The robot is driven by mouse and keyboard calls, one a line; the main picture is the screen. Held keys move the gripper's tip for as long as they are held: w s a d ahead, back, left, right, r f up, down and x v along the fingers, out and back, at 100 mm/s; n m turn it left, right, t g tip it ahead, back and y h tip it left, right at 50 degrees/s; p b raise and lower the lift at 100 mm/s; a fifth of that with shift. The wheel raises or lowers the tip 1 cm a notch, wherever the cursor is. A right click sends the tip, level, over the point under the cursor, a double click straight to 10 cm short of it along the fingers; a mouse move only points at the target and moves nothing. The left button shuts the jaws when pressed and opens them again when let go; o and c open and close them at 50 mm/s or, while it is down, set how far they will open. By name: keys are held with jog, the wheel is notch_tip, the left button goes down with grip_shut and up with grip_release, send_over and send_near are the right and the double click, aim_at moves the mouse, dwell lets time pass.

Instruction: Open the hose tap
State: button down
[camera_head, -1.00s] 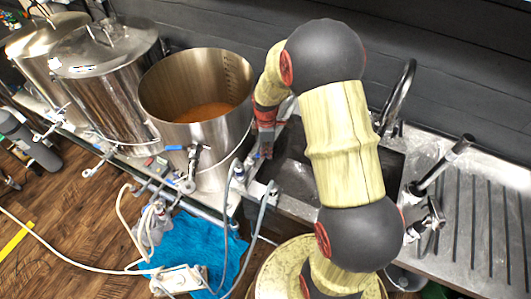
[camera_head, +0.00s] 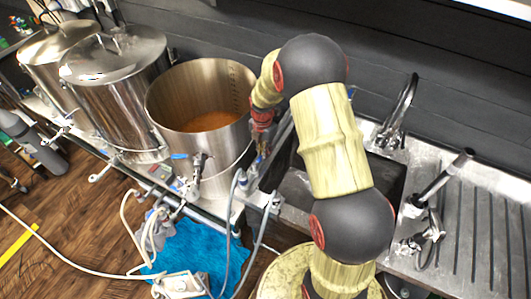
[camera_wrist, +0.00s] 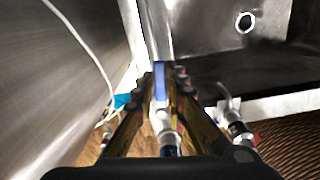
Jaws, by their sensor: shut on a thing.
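The hose tap shows in the wrist view as a metal body (camera_wrist: 168,138) with a blue lever (camera_wrist: 159,82). The lever lies between the fingers of my gripper (camera_wrist: 160,75), which is shut on it. In the head view my gripper (camera_head: 262,142) reaches down between the open kettle and the sink. There the tap is small and mostly hidden by the gripper. The lever's exact angle is hard to tell.
An open kettle (camera_head: 205,84) of orange-brown liquid stands close left of my gripper. The sink (camera_head: 297,188) is at its right. A second metal fitting (camera_wrist: 235,125) sits beside the tap. Pale hoses (camera_head: 75,259) and a blue cloth (camera_head: 205,245) lie in front.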

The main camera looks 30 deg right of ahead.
jog(key=shift+w+a+r+n, duration=0.15)
jog(key=shift+w+n, duration=0.3)
jog(key=shift+n, duration=0.45)
jog(key=c, duration=1.9)
grip_release()
jog(key=shift+a, duration=0.1)
jog(key=shift+o, duration=0.4)
notch_tip(320, 180, up, 12)
